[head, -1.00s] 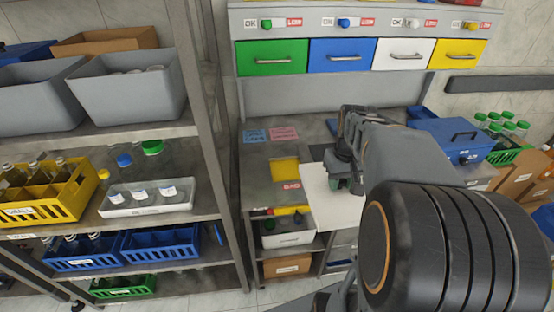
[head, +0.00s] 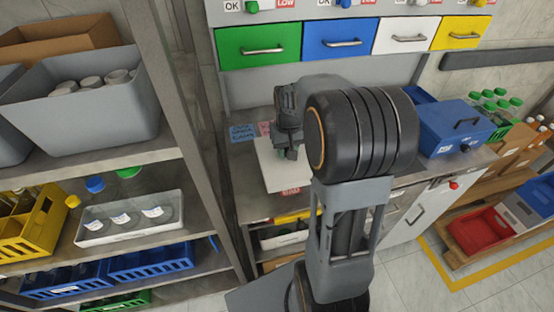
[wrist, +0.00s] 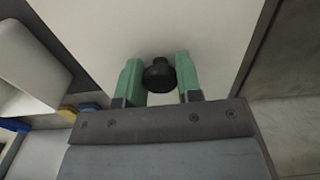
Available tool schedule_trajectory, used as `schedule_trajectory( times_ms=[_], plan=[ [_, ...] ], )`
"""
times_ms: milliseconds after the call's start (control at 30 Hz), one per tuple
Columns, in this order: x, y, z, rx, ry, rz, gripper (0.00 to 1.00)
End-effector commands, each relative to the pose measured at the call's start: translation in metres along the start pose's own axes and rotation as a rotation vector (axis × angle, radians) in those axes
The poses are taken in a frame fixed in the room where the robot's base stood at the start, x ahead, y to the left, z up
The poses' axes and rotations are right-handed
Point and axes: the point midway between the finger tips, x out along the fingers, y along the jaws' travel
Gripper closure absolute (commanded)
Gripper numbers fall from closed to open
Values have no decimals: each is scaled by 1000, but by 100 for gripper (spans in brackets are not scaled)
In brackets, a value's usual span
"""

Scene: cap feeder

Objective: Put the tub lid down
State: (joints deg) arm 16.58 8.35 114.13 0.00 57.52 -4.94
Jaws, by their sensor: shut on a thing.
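The tub lid is a flat white panel (head: 270,168) with a black knob. My gripper (head: 290,152) is above the lid, pointing down. In the wrist view my gripper (wrist: 159,82) has its green fingers either side of the black knob (wrist: 158,72), shut on it. The lid's white face (wrist: 195,25) fills the upper middle there.
A blue box (head: 455,128) with a handle stands on the worktop to the right, beside green-capped bottles (head: 497,102). Blue and pink cards (head: 242,132) lie at the back left. Coloured drawers (head: 340,40) hang above. A loaded shelf rack (head: 185,150) stands close on the left.

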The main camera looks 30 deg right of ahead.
Motion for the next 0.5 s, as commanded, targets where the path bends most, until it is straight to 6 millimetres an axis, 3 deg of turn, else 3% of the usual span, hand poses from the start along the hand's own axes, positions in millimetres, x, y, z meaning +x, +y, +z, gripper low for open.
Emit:
schedule_trajectory(
  times_ms=[200, 500],
  plan=[
    [31, -16, -19, -3, -3, 0, 92],
    [43, -22, -28, -3, 0, 0, 92]
  ],
)
